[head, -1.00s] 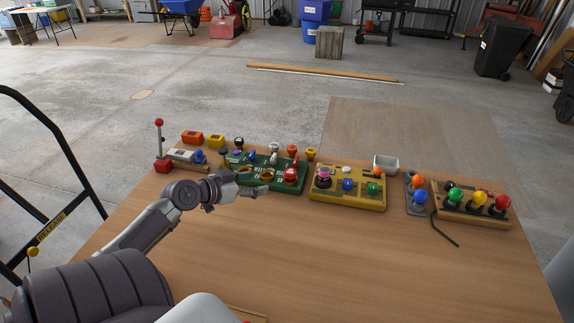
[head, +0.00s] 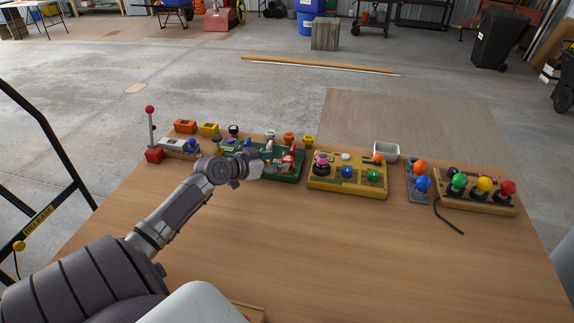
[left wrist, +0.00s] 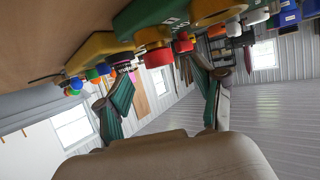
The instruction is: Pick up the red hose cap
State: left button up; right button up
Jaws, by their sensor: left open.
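The red hose cap (head: 288,157) appears to be the red round piece at the right end of the green board (head: 299,177) on the wooden table. In the left wrist view, which is tilted, a red cap (left wrist: 157,57) shows below the green board's edge, between my finger ends. My left gripper (head: 277,167) reaches over the board beside the cap and partly covers it. Its two green-padded fingers (left wrist: 160,72) are spread apart, with nothing clearly gripped. Whether they touch the cap cannot be told. My right gripper is not in view.
A yellow board (head: 345,187) with coloured knobs stands just right of the green board. A grey lever unit (head: 417,188) and a wooden board (head: 478,200) with bulbs are farther right. A red-knobbed lever (head: 151,130) stands left. The table's front middle (head: 340,260) is bare.

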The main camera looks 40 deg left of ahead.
aim_at(286, 159)
pick_arm(q)
jog(key=b+x, duration=0.1)
jog(key=x, duration=0.3)
jog(key=shift+w+f, duration=0.1)
jog(key=shift+d, duration=0.1)
jog(key=shift+c, duration=0.2)
jog(key=c, duration=1.2)
jog(key=shift+o, duration=0.2)
jog(key=shift+r, duration=0.25)
notch_tip(286, 159, up, 5)
jog(key=p, duration=0.3)
jog(key=shift+f+p, duration=0.15)
jog(key=shift+p, duration=0.15)
jog(key=s+d+r+p, duration=0.6)
jog(key=d+p, duration=0.3)
jog(key=p, duration=0.6)
jog(key=shift+s+d, duration=0.25)
jog(key=shift+d, duration=0.05)
